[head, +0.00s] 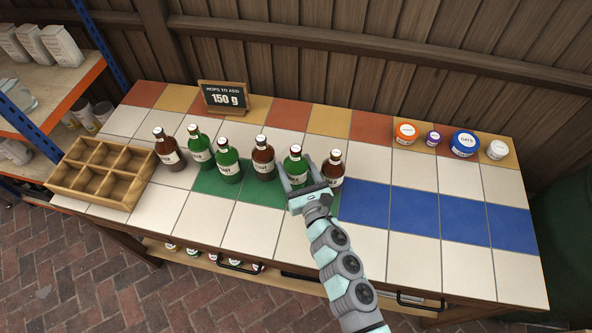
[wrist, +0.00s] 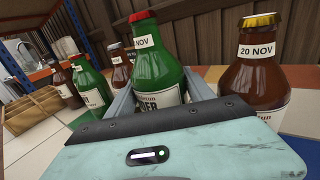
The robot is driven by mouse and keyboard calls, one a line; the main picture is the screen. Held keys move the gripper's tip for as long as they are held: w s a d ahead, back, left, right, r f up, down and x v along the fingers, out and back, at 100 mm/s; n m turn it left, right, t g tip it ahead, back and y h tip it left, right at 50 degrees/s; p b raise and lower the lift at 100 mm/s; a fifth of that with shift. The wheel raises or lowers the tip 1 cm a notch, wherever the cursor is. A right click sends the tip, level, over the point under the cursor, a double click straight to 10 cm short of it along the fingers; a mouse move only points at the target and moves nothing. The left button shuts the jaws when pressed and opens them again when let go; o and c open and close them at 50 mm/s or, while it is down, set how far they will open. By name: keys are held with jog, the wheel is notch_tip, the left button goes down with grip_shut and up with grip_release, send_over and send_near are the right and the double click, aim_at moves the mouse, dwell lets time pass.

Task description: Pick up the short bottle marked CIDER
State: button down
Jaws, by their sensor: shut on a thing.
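My gripper (head: 296,168) is shut on a green bottle (head: 295,155), one finger on each side of it. In the wrist view this green bottle (wrist: 158,62) has a red cap, a neck tag reading 20 NOV and a label whose visible end reads ER; the rest is hidden. It is upright; whether its base touches the tiles is hidden. A brown bottle (head: 334,165) with a gold cap (wrist: 254,70) stands just right of the gripper, also tagged 20 NOV. To the left stand a brown bottle (head: 263,158) and a green bottle (head: 228,160).
Further left are another green bottle (head: 200,148), a brown bottle (head: 167,148) and an empty wooden crate (head: 128,203) with compartments. A sign (head: 224,97) reads HOPS TO ADD 150 g. Lidded jars (head: 464,143) stand back right. The blue tiles (head: 412,210) are clear.

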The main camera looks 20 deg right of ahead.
notch_tip(320, 180, up, 18)
jog(key=p, duration=0.7)
jog(key=shift+f, duration=0.2)
